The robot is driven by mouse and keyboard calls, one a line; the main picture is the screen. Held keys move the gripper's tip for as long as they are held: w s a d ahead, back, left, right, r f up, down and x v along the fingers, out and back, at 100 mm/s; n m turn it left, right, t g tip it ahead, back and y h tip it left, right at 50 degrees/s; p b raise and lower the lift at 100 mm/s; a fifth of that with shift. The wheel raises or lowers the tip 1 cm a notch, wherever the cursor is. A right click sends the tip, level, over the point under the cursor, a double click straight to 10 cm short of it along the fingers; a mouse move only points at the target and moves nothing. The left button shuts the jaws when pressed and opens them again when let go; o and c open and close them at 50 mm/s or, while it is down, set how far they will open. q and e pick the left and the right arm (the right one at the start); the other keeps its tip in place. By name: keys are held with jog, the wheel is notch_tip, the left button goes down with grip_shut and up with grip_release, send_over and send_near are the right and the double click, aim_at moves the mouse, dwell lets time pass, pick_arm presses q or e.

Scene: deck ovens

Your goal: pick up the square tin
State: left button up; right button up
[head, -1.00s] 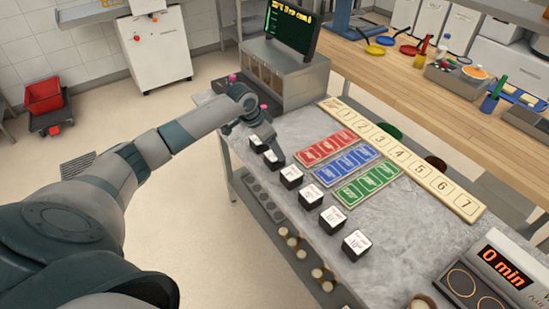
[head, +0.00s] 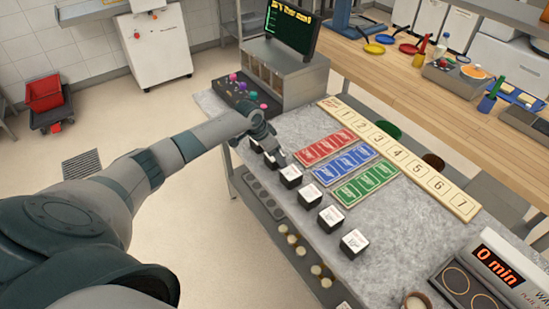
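Several small black cube-shaped boxes with white labelled tops stand in a row along the left edge of the grey counter (head: 400,225). One is the box (head: 290,177) just in front of my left gripper (head: 281,158); others are the middle box (head: 309,195) and the nearest box (head: 353,244). I cannot tell which of these, if any, is the square tin. My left gripper points down by the far boxes and partly hides one (head: 271,159). Its fingers are too small to tell open from shut, and I see nothing lifted. My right gripper is not in view.
Red cards (head: 325,146), blue cards (head: 346,162) and green cards (head: 367,183) lie right of the boxes. A numbered board (head: 400,160) runs behind them. A dark tray (head: 240,92) with coloured pieces is at the far end. A timer (head: 497,265) stands at front right.

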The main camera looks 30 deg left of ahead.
pick_arm(q)
jog(key=shift+c, duration=0.6)
jog(key=c, duration=1.2)
jog(key=shift+r, duration=0.1)
jog(key=shift+w+r+b, duration=0.1)
jog(key=shift+r+b, duration=0.2)
jog(key=shift+r, duration=0.15)
notch_tip(320, 180, up, 3)
jog(key=shift+d+r+b, duration=0.1)
jog(key=shift+d+b, duration=0.05)
jog(key=shift+b, duration=0.65)
jog(key=s+d+r+b, duration=0.1)
jog(key=d+r, duration=0.1)
jog(key=d, duration=0.1)
jog(key=s+d+r+b, duration=0.1)
jog(key=d+r, duration=0.1)
jog(key=d, duration=0.2)
jog(key=s+d+r+b, duration=0.1)
jog(key=s+d+r, duration=0.1)
jog(key=d+r, duration=0.1)
jog(key=shift+d, duration=0.35)
jog(key=shift+f, duration=0.1)
